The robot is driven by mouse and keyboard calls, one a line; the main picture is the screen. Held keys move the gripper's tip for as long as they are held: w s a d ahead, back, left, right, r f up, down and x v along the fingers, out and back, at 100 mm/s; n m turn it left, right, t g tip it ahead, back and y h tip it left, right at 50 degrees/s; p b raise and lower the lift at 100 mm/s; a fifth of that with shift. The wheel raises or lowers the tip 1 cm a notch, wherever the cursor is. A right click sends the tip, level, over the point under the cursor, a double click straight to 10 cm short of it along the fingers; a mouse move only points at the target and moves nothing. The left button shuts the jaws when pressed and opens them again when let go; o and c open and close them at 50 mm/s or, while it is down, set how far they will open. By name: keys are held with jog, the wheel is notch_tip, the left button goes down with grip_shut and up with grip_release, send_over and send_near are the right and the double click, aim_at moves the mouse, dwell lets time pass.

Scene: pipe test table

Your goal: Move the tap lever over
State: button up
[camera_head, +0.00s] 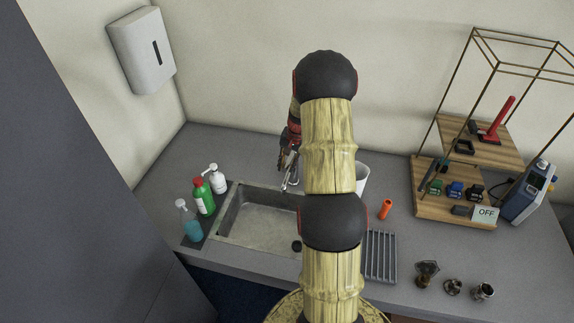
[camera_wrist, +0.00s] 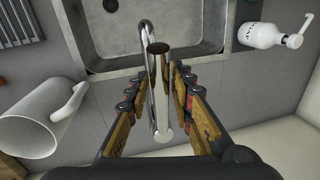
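The chrome tap (camera_head: 291,178) stands at the back edge of the sink. In the wrist view the curved tap spout (camera_wrist: 144,40) reaches over the basin, and a straight chrome bar with a dark round end (camera_wrist: 158,48) lies beside it. I cannot tell for sure whether this bar is the lever. My gripper (camera_wrist: 160,76) is open, with one finger on each side of the tap; contact is not clear. In the head view my gripper (camera_head: 286,158) is just above the tap, and my arm hides part of the sink.
The steel sink (camera_head: 228,224) is set in the grey counter. A white soap pump bottle (camera_wrist: 262,35) stands to its right in the wrist view. A white mug (camera_wrist: 30,125) stands left of my gripper there. Green (camera_head: 203,198) and blue (camera_head: 188,224) bottles stand left of the sink.

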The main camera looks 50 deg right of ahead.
grip_shut()
jog(key=shift+r, duration=0.1)
dwell(0.5)
jog(key=shift+w+d+r+g+y+p, duration=0.15)
jog(key=shift+d+r+g+y+p, duration=0.15)
jog(key=shift+r+y+p, duration=0.25)
jog(key=shift+w+d+r+g+y+p, duration=0.15)
jog(key=shift+d+r+g+y+p, duration=0.15)
jog(key=shift+r+y+p, duration=0.25)
jog(key=shift+o, duration=2)
grip_release()
jog(key=v, duration=1.2)
